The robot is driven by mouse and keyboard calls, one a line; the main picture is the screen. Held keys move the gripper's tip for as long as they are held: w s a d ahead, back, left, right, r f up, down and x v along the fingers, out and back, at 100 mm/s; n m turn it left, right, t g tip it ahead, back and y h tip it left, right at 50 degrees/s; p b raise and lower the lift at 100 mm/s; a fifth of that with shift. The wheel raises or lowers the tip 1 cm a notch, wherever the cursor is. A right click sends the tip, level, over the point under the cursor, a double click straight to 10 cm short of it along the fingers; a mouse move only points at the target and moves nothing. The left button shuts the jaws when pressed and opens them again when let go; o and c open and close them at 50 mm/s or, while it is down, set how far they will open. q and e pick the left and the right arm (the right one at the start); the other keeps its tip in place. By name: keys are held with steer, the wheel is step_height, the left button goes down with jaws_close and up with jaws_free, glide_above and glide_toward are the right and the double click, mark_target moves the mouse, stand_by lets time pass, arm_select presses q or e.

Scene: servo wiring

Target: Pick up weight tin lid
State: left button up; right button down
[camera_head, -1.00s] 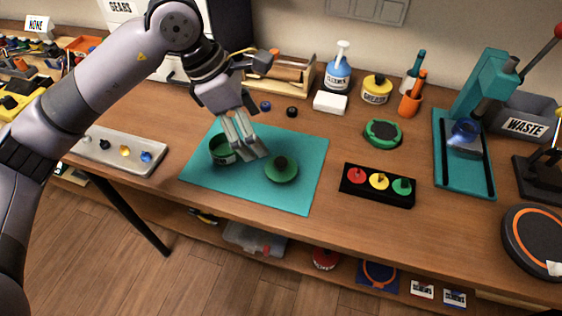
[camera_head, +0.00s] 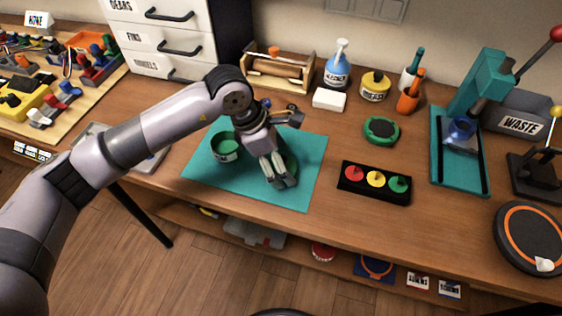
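The green tin lid (camera_head: 291,161) lies on the teal mat (camera_head: 305,190), mostly hidden behind my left gripper. Its dark knob is hidden. My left gripper (camera_head: 283,184) points down over the lid, with its fingertips low near the lid's front edge. I cannot tell whether the fingers are closed on the knob or touching the lid. The open green tin (camera_head: 225,147) stands on the mat just left of the gripper. My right gripper is not in view.
A black block with red, yellow and green knobs (camera_head: 375,182) sits right of the mat. A green round piece (camera_head: 381,130), a white block (camera_head: 329,99) and bottles stand behind it. A teal press (camera_head: 462,150) is at the right. The tabletop right of the mat is partly clear.

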arm_select(q)
steer(key=c, duration=1.3)
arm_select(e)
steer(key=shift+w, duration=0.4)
arm_select(q)
steer(key=shift+r, duration=0.1)
